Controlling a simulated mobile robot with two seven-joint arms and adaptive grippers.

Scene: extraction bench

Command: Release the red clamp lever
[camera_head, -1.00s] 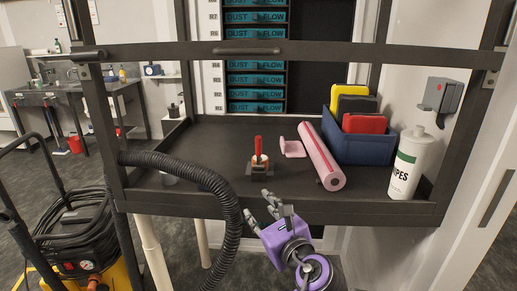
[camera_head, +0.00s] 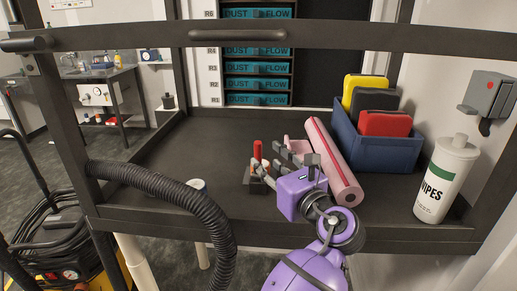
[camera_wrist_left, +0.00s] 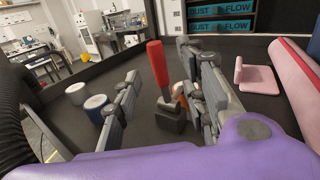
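The red clamp lever (camera_head: 258,150) stands upright on a small dark clamp base (camera_head: 258,186) on the bench tray. In the left wrist view the lever (camera_wrist_left: 157,63) rises between my spread fingers, nearer the right-hand one, leaning slightly left. An orange part (camera_wrist_left: 183,92) shows at its foot, partly hidden by a finger. My purple left gripper (camera_head: 268,161) is open just in front and to the right of the lever; its fingers (camera_wrist_left: 164,95) hold nothing. I cannot tell whether a finger touches the lever. My right gripper is not in view.
A pink roll (camera_head: 335,165) and a pink holder (camera_head: 297,146) lie right of the clamp. A blue bin (camera_head: 378,150) with several cases and a wipes canister (camera_head: 446,180) stand further right. A black hose (camera_head: 190,195) arches at left.

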